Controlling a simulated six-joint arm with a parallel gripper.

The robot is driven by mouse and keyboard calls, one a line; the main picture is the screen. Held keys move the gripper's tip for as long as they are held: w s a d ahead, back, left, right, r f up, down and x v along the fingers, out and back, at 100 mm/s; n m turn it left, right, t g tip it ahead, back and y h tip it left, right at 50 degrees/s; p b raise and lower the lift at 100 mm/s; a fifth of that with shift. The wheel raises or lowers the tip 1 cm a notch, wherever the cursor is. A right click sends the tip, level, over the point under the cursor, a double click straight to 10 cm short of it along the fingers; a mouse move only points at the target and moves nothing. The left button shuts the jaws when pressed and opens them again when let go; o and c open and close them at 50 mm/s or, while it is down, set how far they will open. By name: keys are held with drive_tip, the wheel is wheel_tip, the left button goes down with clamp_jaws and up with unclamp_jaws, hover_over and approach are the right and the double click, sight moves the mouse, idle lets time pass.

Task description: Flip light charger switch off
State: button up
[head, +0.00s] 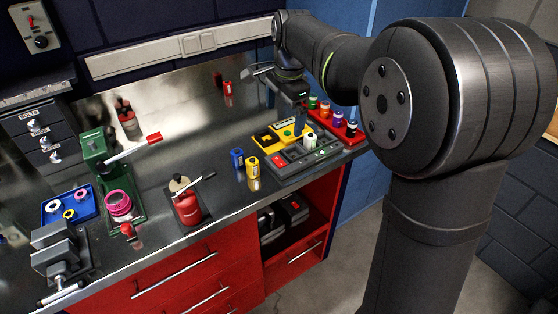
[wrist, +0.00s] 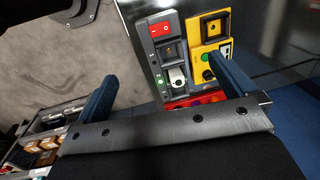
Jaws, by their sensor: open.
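The grey charger (head: 300,160) lies on the metal bench at the right end in the head view, with a red rocker switch (head: 279,160) near its left end. In the wrist view the charger (wrist: 157,58) stands upright in the picture, with the red switch (wrist: 165,29) at its top and a small white item (wrist: 177,77) seated in it. Green lights show on the charger. My gripper (wrist: 165,88) is open and empty, its two blue fingers apart. In the head view my gripper (head: 301,101) is above the far side of the charger, apart from the switch.
A yellow unit (head: 285,133) with a green button sits against the charger. A red tray (head: 352,139) of coloured bottles is just right. A blue cylinder (head: 237,158) and a yellow cylinder (head: 253,167) stand to the left. A red can (head: 187,208) stands near the front edge.

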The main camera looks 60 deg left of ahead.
drive_tip(key=shift+d+r, duration=0.15)
drive_tip(key=shift+r, duration=0.75)
